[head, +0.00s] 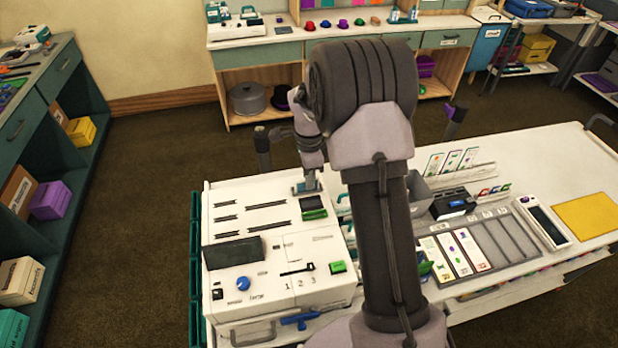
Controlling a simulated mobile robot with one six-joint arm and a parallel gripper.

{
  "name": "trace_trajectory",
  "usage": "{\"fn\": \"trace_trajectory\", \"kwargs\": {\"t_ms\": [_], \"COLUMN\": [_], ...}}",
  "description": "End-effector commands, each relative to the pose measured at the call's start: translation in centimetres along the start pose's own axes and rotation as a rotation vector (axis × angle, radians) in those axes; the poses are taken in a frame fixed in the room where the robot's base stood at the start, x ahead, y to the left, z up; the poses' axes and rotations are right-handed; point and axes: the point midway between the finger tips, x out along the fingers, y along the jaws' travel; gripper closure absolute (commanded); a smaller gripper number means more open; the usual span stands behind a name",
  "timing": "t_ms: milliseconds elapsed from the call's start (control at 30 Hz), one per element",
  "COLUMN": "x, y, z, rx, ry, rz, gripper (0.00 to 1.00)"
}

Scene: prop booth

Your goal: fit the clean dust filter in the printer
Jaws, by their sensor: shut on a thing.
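The printer (270,225) is a white box machine at the left end of the white table. Its top has several dark slots, a dark panel, a blue knob (243,283), a slider marked 1 2 3 and a green button (338,267). My gripper (306,188) points down over the printer's back right part, shut on a small grey-blue piece that seems to be the dust filter. The piece is mostly hidden by the fingers, and I cannot tell if it touches the printer. A dark part with a green edge (314,209) lies just below the fingertips.
My arm hides the middle of the table. To its right are a black device (453,204), a card tray (475,248), a handheld device (543,226) and a yellow mat (590,216). A blue handle (299,320) sticks out at the printer's front. Shelving stands left and behind.

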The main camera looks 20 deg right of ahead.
Motion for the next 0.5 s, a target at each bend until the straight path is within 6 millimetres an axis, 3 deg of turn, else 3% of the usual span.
{"fn": "trace_trajectory", "kwargs": {"t_ms": [333,367,400,500], "x": [0.16,0.16,0.16,0.16], "y": [-0.01,-0.01,-0.01,-0.01], "z": [0.00,0.00,0.00,0.00], "rx": [0.000,0.000,0.000,0.000], "ry": [0.000,0.000,0.000,0.000], "rz": [0.000,0.000,0.000,0.000], "gripper": [1.00,0.86,0.78,0.64]}}
